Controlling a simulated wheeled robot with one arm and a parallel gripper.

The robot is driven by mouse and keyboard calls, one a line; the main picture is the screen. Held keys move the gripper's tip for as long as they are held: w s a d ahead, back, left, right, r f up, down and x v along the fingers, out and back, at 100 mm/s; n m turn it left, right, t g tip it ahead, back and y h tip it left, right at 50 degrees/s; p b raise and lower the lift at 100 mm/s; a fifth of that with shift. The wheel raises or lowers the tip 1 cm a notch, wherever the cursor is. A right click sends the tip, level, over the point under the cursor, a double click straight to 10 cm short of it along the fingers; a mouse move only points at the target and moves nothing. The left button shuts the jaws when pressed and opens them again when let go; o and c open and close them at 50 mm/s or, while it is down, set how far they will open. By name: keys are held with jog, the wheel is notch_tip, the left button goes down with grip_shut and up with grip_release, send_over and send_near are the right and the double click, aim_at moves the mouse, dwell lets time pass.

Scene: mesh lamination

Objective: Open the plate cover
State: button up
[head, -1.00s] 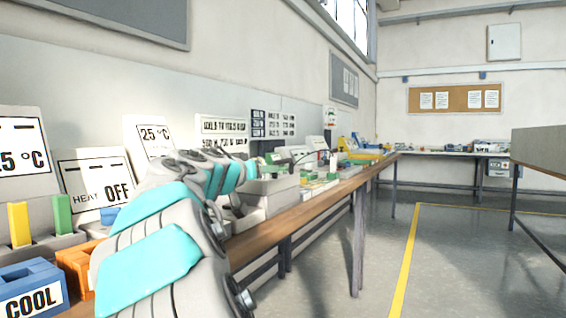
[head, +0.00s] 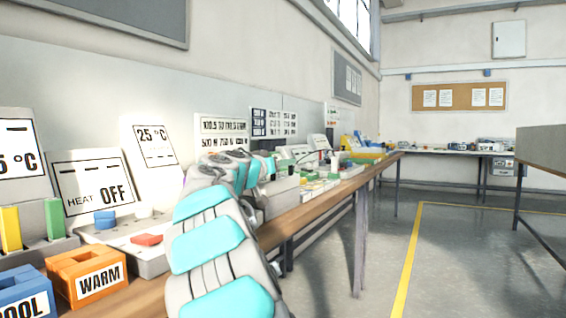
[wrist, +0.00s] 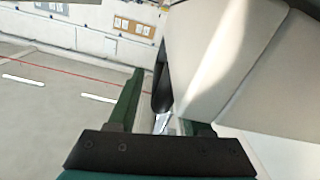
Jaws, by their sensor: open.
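In the wrist view my gripper (wrist: 164,104) is open. Its left green finger shows in full, and its right finger is mostly hidden. A large pale grey body (wrist: 222,65) fills the upper right of that view, close to the fingers. A dark rounded part (wrist: 161,90) shows between the fingers; I cannot tell whether they touch it. In the head view my arm reaches along the bench and hides my gripper. A pale grey box (head: 281,193) stands just right of my arm's far end. I cannot tell for sure which part is the plate cover.
The wooden bench (head: 318,207) runs along the left wall. Nearer me are a heat unit reading OFF (head: 95,185), an orange WARM block (head: 88,277) and a blue COOL block (head: 22,290). Open floor (head: 460,260) lies to the right, with another table (head: 540,150) beyond.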

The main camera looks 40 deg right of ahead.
jog(key=shift+w+d, duration=0.2)
jog(key=shift+d, duration=0.3)
grip_shut()
dwell(1.2)
